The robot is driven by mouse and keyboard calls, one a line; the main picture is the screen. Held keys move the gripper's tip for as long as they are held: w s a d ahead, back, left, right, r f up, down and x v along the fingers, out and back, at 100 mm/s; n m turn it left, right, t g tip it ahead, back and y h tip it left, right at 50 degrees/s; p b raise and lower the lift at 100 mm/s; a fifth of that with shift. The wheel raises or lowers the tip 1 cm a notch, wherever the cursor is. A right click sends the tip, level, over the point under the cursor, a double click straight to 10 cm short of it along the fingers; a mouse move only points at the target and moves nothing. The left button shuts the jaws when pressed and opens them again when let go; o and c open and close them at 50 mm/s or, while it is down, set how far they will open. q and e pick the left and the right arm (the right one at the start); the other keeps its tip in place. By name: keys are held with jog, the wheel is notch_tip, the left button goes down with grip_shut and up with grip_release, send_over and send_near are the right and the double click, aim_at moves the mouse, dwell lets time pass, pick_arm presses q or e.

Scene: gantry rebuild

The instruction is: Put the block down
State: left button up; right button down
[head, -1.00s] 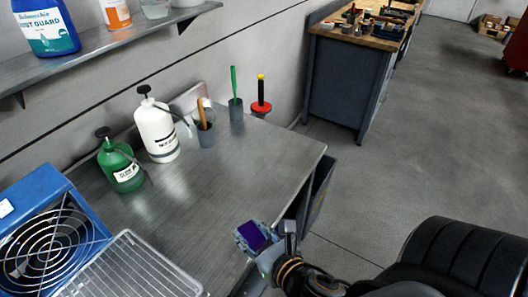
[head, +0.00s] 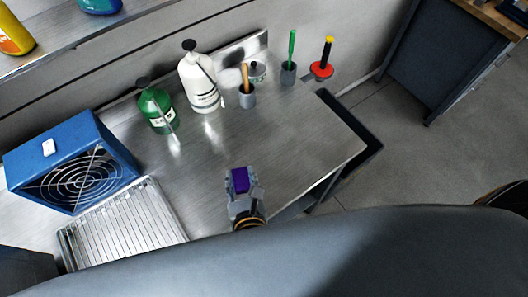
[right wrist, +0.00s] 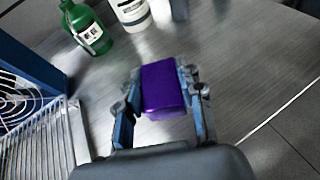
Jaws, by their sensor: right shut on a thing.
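The purple block (head: 240,180) is in my right gripper (head: 241,183), over the front part of the steel table (head: 290,145). The right wrist view also shows the block (right wrist: 163,88) between both fingers of the right gripper (right wrist: 162,92), which are shut on it. I cannot tell for certain whether the block touches the table top. My left gripper is not in view.
A wire rack (head: 125,228) and a blue fan box (head: 72,160) stand at the left. A green bottle (head: 156,108), a white pump bottle (head: 200,85) and cups with brushes (head: 247,97) line the back. The table's middle and right are clear.

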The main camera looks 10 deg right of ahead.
jog(key=shift+a+r, duration=0.55)
jog(key=shift+a, duration=0.4)
send_over(264, 163)
jog(key=s+a, duration=0.3)
notch_tip(264, 163, down, 5)
jog(key=f+b, duration=0.1)
jog(key=w+d+f+b, duration=0.2)
jog(key=f+b, duration=0.1)
jog(key=shift+w, duration=0.1)
jog(key=shift+w+d+f, duration=0.2)
jog(key=shift+w+d, duration=0.05)
jog(key=shift+w+d+f+b, duration=0.15)
jog(key=shift+f+b, duration=0.2)
jog(key=shift+b, duration=0.1)
notch_tip(264, 163, down, 3)
jog(key=b, duration=0.4)
jog(key=shift+f, duration=0.15)
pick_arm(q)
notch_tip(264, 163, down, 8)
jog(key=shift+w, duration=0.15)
pick_arm(e)
jog(key=shift+r, duration=0.2)
